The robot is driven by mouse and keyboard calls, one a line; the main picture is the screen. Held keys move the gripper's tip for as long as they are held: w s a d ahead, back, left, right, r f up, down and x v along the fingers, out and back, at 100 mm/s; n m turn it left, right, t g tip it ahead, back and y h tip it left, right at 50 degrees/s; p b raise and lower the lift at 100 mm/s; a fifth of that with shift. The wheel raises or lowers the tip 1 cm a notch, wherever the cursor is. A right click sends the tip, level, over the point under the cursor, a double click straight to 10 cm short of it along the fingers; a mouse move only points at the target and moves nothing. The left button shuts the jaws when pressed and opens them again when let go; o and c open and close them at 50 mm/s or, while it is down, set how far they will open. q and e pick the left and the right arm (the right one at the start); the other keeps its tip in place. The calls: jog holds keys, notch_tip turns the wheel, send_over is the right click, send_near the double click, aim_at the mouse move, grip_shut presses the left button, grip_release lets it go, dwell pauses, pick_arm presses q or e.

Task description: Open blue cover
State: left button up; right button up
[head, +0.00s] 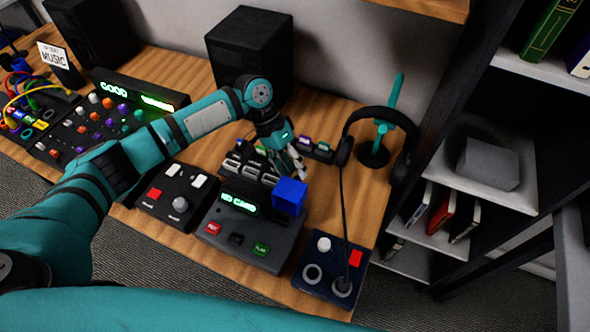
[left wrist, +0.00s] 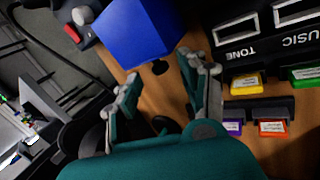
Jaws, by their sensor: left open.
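The blue cover (head: 290,196) is a box-like blue piece at the right back corner of a dark device (head: 225,240) with a lit green display. It looks closed, though what lies under it is hidden. My left gripper (head: 300,170) is just behind the blue cover, above the desk, with its fingers apart and empty. In the left wrist view the blue cover (left wrist: 138,32) is large, just beyond the open fingertips of my left gripper (left wrist: 160,72). I cannot tell whether a finger touches it. My right gripper is not in view.
A headphone stand (head: 374,150) with headphones is to the right. A small control box (head: 330,270) with a cable is at the front right. A button box (head: 172,195) and a mixer (head: 95,125) are to the left. Small cartridges (left wrist: 245,84) lie near the gripper.

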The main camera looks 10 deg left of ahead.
pick_arm(q)
jog(key=shift+x, duration=0.9)
grip_shut()
